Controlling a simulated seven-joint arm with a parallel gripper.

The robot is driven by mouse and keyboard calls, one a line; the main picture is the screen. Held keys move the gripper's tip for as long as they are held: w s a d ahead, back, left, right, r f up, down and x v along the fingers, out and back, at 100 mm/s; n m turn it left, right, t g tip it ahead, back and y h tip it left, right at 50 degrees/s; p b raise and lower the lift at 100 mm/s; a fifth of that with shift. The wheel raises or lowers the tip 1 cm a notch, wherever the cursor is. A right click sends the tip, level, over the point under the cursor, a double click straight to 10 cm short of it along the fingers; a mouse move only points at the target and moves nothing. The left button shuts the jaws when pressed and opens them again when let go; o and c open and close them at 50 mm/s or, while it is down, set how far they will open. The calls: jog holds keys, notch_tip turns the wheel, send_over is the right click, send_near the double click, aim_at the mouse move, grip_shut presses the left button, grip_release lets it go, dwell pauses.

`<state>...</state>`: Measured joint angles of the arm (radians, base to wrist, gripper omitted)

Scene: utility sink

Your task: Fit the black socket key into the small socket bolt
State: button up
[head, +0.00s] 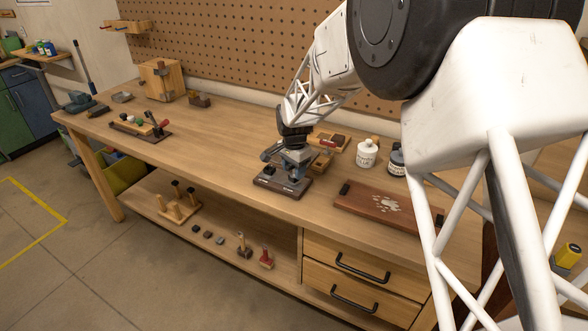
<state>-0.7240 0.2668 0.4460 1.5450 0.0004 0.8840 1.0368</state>
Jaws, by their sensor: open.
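My gripper (292,158) is at the end of the white arm, pointing down over a small dark wooden block (283,186) near the front edge of the workbench. The gripper is open. A small black piece (269,170) shows on the block, beside the gripper; I cannot tell whether it is a bolt or part of a key. The black socket key and the small socket bolt cannot be made out surely at this size, and the gripper covers part of the block. Whether anything lies between the fingers is hidden.
A brown board (385,208) with a pale mark lies right of the block. A white jar (367,154) and a dark jar (397,162) stand behind it. A small wooden tray (328,142) sits behind the gripper.

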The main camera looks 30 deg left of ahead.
jog(key=shift+r, duration=0.1)
jog(key=shift+r, duration=3.8)
